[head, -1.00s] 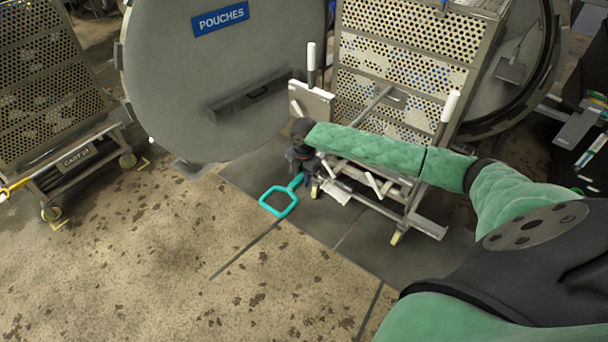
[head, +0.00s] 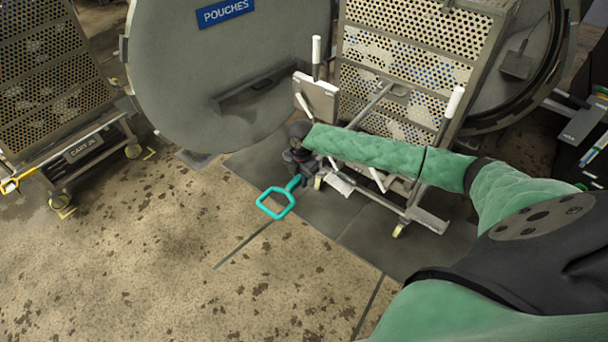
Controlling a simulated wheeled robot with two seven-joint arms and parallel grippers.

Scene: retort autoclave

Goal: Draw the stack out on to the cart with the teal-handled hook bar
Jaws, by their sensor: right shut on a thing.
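The teal handle (head: 275,203) of the hook bar sticks out toward the lower left, beyond my right gripper (head: 295,172). That gripper is dark, small and partly hidden by its own wrist; it is shut on the hook bar. A grey bar (head: 371,106), apparently its shaft, runs from behind my green sleeve up to the stack's front; whether its hook is engaged I cannot tell. The stack of perforated trays (head: 408,44) stands at the autoclave mouth. The cart (head: 428,220), with white-gripped posts, stands before it, partly hidden by my arm. My left gripper is out of view.
The round grey autoclave door (head: 200,80), marked POUCHES, stands open left of the stack. Another loaded cart (head: 85,150) stands at the far left with a yellow handle (head: 18,180) beside it. The stained floor (head: 150,265) in front is clear.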

